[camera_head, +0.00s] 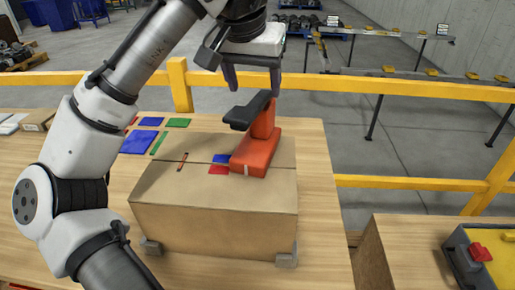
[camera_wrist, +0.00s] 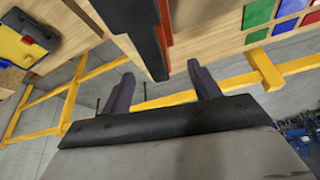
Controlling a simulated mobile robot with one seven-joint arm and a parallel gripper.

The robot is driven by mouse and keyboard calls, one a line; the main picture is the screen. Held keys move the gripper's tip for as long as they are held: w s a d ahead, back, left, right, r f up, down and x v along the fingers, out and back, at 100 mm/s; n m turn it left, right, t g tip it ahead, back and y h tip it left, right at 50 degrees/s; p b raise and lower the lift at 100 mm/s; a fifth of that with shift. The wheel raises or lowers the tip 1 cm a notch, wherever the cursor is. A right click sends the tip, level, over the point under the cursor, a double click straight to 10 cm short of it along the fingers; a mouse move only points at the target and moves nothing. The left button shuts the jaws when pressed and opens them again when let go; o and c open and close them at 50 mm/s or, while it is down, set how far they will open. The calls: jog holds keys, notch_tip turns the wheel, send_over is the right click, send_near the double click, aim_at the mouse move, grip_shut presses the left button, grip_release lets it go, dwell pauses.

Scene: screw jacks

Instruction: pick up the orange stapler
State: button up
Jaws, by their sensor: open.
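The orange stapler (camera_head: 256,152) sits on top of a closed cardboard box (camera_head: 215,218), near the box's right side. Its orange base lies on the box, and its black upper arm is raised and points left. My gripper (camera_head: 252,82) is just above the stapler, fingers pointing down, open with nothing between them. In the wrist view, the two dark fingers of my gripper (camera_wrist: 162,88) are spread apart. The stapler (camera_wrist: 136,22) shows there at the top as a black bar with an orange edge, ahead of the fingertips and cut off by the frame.
The box stands on a wooden table (camera_head: 322,215). Flat blue, green and red pieces (camera_head: 139,142) lie behind it, and small red and blue pieces lie by the stapler. A yellow railing (camera_head: 400,88) runs behind. A yellow and grey case (camera_head: 485,250) is on another table at right.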

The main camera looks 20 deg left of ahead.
aim_at(259, 98)
jog(key=shift+w+d+f+b, duration=0.2)
jog(key=shift+d+f+b, duration=0.1)
jog(key=shift+f, duration=0.3)
jog(key=b+x, duration=0.3)
jog(key=x, duration=0.1)
jog(key=shift+s+b, duration=0.2)
jog(key=shift+b, duration=0.1)
jog(key=shift+w+f, duration=0.15)
jog(key=shift+f, duration=0.1)
grip_shut()
jog(key=shift+r, duration=0.1)
